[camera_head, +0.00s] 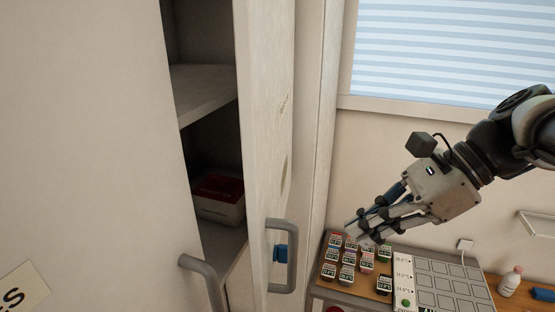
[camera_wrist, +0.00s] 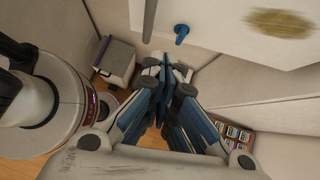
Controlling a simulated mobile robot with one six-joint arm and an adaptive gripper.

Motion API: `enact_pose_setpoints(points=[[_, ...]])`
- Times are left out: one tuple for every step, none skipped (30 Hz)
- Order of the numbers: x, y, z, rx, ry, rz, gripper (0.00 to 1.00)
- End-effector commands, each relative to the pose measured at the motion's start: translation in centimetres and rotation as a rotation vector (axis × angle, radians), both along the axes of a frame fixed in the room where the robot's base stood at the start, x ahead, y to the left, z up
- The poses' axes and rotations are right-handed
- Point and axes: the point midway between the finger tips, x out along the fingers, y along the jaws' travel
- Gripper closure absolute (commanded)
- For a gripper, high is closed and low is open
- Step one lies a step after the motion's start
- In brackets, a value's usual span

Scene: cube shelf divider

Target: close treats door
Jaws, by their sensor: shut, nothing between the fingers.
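A pale cabinet door (camera_head: 262,130) stands open in the head view, seen almost edge-on, with a grey handle (camera_head: 293,255) low on it. Its label is too oblique to read, so I cannot confirm that it is the treats door. A blue piece shows behind the handle. A pale door also fills the top of the wrist view (camera_wrist: 225,35), with a blue peg (camera_wrist: 181,33), a grey bar and a brown patch. My gripper (camera_head: 352,232) is shut and empty, to the right of the open door and apart from it. Its fingers also show in the wrist view (camera_wrist: 160,68).
A left door (camera_head: 90,130) has a grey handle (camera_head: 203,280) and a partly cut-off label ending in S. Between the doors, a red and white box (camera_head: 219,199) sits on a shelf. Below my gripper is a tray of small labelled cubes (camera_head: 348,262); a white bottle (camera_head: 510,281) stands right.

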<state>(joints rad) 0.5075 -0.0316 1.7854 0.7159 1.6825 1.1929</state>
Motion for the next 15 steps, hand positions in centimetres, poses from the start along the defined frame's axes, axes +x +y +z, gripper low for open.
enact_pose_setpoints(points=[[0.3, -0.4, -0.3, 0.01, -0.006, -0.006, 1.0], [0.4, -0.5, -0.3, 0.014, -0.008, -0.006, 1.0], [0.4, -0.3, -0.4, 0.017, -0.01, -0.005, 1.0], [0.4, -0.1, -0.5, 0.017, -0.01, -0.004, 1.0], [0.5, 0.1, -0.7, 0.017, -0.01, -0.004, 1.0], [0.5, 0.5, -1.1, 0.017, -0.01, -0.003, 1.0], [0.5, 0.9, -1.5, 0.017, -0.008, -0.001, 1.0], [0.6, 1.3, -1.8, 0.016, -0.009, -0.002, 1.0], [0.7, 1.9, -2.4, 0.016, -0.007, -0.001, 1.0], [0.7, 2.3, -2.9, 0.016, -0.008, -0.001, 1.0], [0.8, 2.8, -3.3, 0.015, -0.006, -0.001, 1.0], [0.8, 3.4, -4.0, 0.015, -0.006, 0.001, 1.0], [1.0, 3.9, -4.4, 0.015, -0.007, -0.001, 1.0], [1.0, 4.4, -4.9, 0.015, -0.007, 0.0, 1.0], [1.1, 5.0, -5.5, 0.015, -0.006, -0.001, 1.0]])
